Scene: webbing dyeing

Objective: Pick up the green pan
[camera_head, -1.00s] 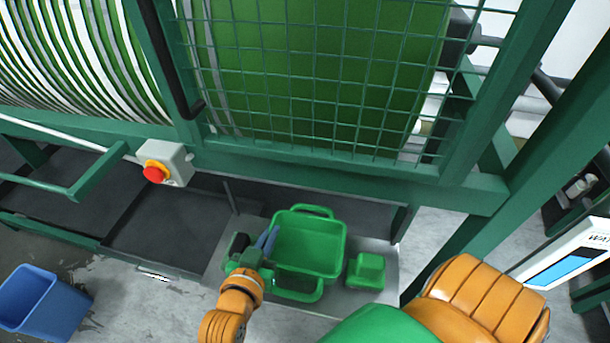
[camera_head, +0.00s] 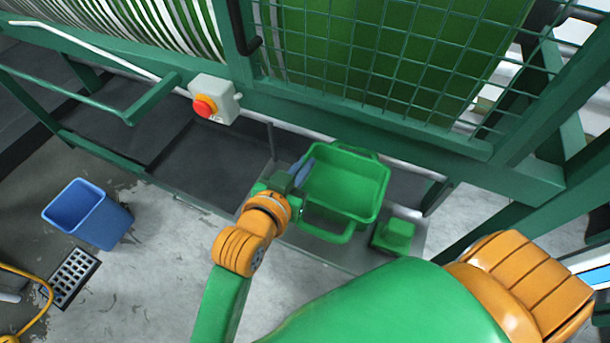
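The green pan (camera_head: 347,181) is an open rectangular tub with a loop handle on its far side and another on its near side. It sits upright on a grey platform under the machine frame, right of centre in the head view. My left gripper (camera_head: 301,174) is beside the pan's left wall, with its blue-grey fingers close to the rim. I cannot tell whether they touch the pan or how far apart they are. The pan looks empty. My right arm crosses the lower right, and its gripper is out of view.
A small green block-like object (camera_head: 394,236) stands right of the pan. The green machine frame and mesh guard (camera_head: 390,60) rise behind it. A grey box with a red button (camera_head: 207,105) is on the frame. A blue bin (camera_head: 88,214) and a floor drain (camera_head: 73,277) are at left.

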